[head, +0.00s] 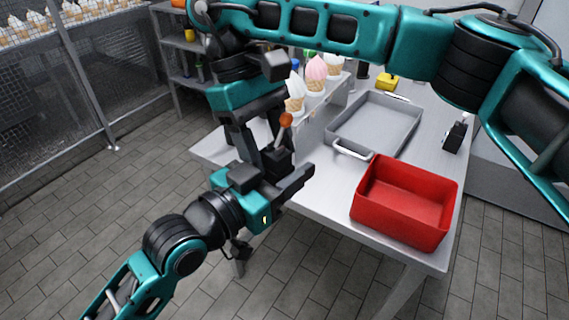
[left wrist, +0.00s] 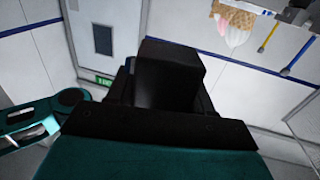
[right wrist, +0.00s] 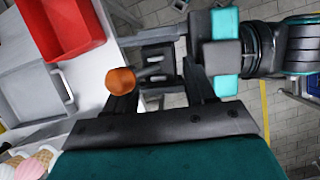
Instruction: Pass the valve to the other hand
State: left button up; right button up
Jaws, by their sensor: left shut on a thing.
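The valve (head: 286,119) shows an orange round knob on a short grey stem, and its lower part is hidden between the grippers. In the right wrist view the valve's knob (right wrist: 121,81) is in front of one finger of my right gripper. My left gripper (head: 287,172) is shut on the valve, off the table's near left corner. My right gripper (head: 262,150) comes down from above, close to the left one, its fingers spread apart around the stem area in its wrist view; contact is unclear. A dark block fills the middle of the left wrist view, and the valve is not visible there.
A metal table (head: 333,208) holds a red bin (head: 405,200), a grey tray (head: 375,125), a small black device (head: 456,134) and a yellow object (head: 387,81). Ice cream cones (head: 315,73) stand in a rack behind. The tiled floor at the left is clear.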

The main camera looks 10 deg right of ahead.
jog(key=shift+o, duration=0.7)
jog(key=shift+s, duration=0.1)
